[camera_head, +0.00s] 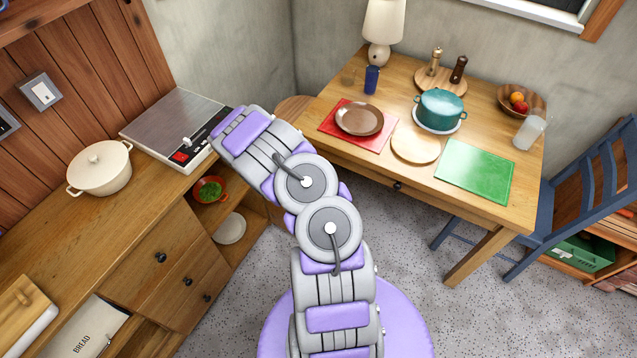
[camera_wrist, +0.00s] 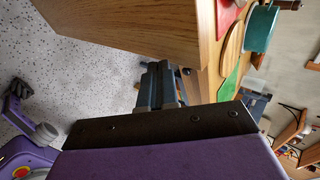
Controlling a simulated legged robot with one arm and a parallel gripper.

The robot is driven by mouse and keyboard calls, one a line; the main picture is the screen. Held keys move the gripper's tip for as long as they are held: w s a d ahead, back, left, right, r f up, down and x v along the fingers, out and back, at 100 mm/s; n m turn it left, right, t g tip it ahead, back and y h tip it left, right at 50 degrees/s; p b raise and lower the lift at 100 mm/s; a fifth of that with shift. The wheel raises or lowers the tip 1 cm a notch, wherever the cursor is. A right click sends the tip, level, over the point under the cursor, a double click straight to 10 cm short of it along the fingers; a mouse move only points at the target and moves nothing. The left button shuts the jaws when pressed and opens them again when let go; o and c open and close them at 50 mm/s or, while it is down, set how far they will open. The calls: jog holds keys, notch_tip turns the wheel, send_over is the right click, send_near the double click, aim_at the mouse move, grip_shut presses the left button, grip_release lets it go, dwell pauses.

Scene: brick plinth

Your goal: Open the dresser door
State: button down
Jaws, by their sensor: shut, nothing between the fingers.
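The wooden dresser (camera_head: 60,240) runs along the left in the head view. Its front has closed panels with dark round knobs: an upper panel (camera_head: 150,255) and lower panels (camera_head: 187,292). I cannot tell which is the door. My arm reaches over toward the dresser's far end, and my gripper is hidden in the head view. In the wrist view my gripper (camera_wrist: 162,85) shows as two dark fingers close together, shut and empty. A wooden edge (camera_wrist: 135,25) is beyond the fingers; I cannot tell whether it belongs to the dresser.
A cooktop (camera_head: 175,125) and a white pot (camera_head: 100,168) stand on the dresser. An open shelf holds a red bowl (camera_head: 208,190) and a plate (camera_head: 230,230). A laid table (camera_head: 470,205) and blue chair (camera_head: 590,190) stand right. Speckled floor (camera_head: 260,280) is clear between.

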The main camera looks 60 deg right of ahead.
jog(key=shift+d, duration=0.15)
dwell(0.4)
jog(key=a+f+p+v, duration=0.1)
jog(key=v, duration=0.5)
jog(key=s+a+f+p+v, duration=0.1)
jog(key=p+v, duration=0.1)
jog(key=v, duration=0.5)
jog(key=shift+s, duration=0.25)
jog(key=shift+d, duration=0.2)
